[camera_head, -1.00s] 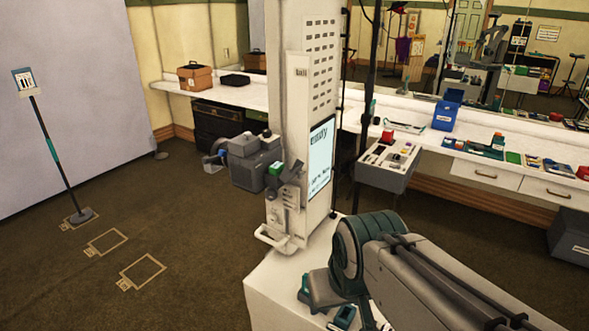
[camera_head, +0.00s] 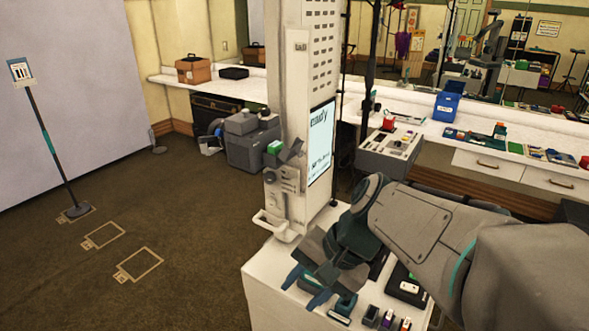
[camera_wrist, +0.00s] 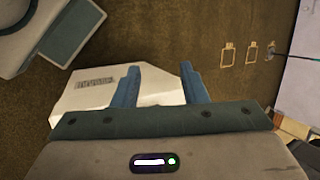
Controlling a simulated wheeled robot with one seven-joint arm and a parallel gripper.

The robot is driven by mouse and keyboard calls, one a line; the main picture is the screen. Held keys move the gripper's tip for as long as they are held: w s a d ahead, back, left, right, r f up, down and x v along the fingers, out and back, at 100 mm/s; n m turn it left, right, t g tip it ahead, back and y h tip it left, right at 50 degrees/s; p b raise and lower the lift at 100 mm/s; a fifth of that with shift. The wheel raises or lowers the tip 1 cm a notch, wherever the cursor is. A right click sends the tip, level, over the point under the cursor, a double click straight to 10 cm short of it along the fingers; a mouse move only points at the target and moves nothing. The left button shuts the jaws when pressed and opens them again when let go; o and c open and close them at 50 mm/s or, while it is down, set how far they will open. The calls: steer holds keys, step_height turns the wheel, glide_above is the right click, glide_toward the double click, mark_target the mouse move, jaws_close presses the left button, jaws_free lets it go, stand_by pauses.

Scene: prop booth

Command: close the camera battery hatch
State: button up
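A grey camera-like body (camera_head: 250,145) with a round bluish lens end sits left of the white booth column (camera_head: 302,100). Beside it, a dark tilted flap (camera_head: 291,150) stands out near a small green block; it looks like an open hatch, but it is too small to be certain. My gripper (camera_head: 304,290) is over the white stand, low and to the right of the camera body. It also shows in the wrist view (camera_wrist: 160,85), with two blue fingers apart and nothing between them. A white labelled surface lies behind the fingers there.
The white stand top (camera_head: 262,262) carries several small items (camera_head: 390,318) below my arm. A grey tray unit (camera_head: 388,155) stands right of the column. The floor at left is open, with taped outlines (camera_head: 138,264).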

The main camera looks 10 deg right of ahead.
steer(key=w+m+t+y+b, duration=0.2)
steer(key=w+m+y+b, duration=0.2)
steer(key=w+m+y, duration=0.25)
steer(key=m+t+y+b, duration=0.4)
steer(key=m+t+b, duration=0.4)
steer(key=m+t, duration=0.5)
glide_toward(295, 152)
steer(key=p+x, duration=0.2)
steer(key=x, duration=0.4)
steer(key=shift+w+d+g, duration=0.2)
steer(key=shift+g, duration=0.1)
steer(key=shift+r, duration=0.1)
jaws_close()
